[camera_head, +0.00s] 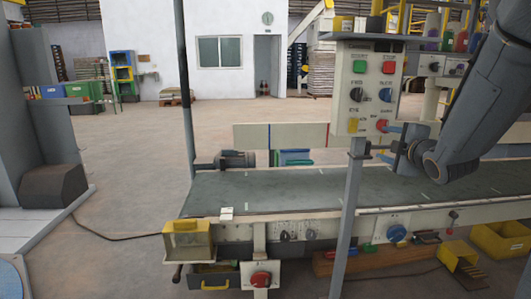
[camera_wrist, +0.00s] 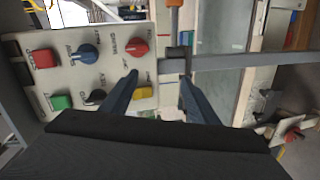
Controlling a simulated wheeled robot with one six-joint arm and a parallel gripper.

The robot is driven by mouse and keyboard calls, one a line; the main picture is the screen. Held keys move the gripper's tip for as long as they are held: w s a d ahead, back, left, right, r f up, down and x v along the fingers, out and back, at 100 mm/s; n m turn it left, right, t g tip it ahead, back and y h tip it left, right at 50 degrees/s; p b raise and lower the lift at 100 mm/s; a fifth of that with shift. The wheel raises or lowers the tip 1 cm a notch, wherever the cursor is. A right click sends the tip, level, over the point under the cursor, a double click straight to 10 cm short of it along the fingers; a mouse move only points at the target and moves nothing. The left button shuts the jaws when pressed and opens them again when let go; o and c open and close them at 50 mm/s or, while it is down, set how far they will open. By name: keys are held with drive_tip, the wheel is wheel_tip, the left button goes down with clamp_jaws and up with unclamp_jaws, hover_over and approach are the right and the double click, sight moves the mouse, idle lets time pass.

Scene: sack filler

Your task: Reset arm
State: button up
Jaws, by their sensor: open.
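My gripper (camera_head: 380,141) is at the right in the head view, at the end of my arm coming down from the upper right. It points left, close to the lower right corner of the control panel (camera_head: 345,100). In the wrist view, the fingers of my gripper (camera_wrist: 158,77) are apart with nothing held between them. The left finger overlaps the panel (camera_wrist: 115,70) between its red knob (camera_wrist: 137,47) and yellow control (camera_wrist: 143,93). I cannot tell whether it touches the panel. The post (camera_wrist: 173,30) below the panel shows beyond the fingertips.
A conveyor (camera_head: 290,187) runs below the panel, held up beside a grey post (camera_head: 346,235). A yellow box (camera_head: 188,240) sits at its left front corner. Yellow bins (camera_head: 500,241) stand at the lower right.

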drive_tip(key=s+a+f+m+g, duration=0.5)
drive_tip(key=a+f, duration=0.1)
drive_tip(key=a, duration=0.5)
drive_tip(key=s+a+f+m+g, duration=0.35)
drive_tip(key=s+a, duration=0.35)
drive_tip(key=s, duration=0.3)
drive_tip(key=s+a+f+m+g, duration=0.2)
drive_tip(key=s+a+f+g, duration=0.15)
drive_tip(key=s+a, duration=0.45)
drive_tip(key=s+a+m+g+y+p, duration=0.1)
drive_tip(key=s+a+m+g, duration=0.2)
drive_tip(key=s, duration=1.2)
drive_tip(key=d+r+m+g+p, duration=0.1)
drive_tip(key=d+r+p, duration=0.8)
drive_tip(key=p, duration=0.9)
wheel_tip(320, 180, up, 2)
drive_tip(key=shift+w+d+m, duration=0.2)
drive_tip(key=shift+w+m, duration=0.05)
drive_tip(key=shift+m, duration=0.3)
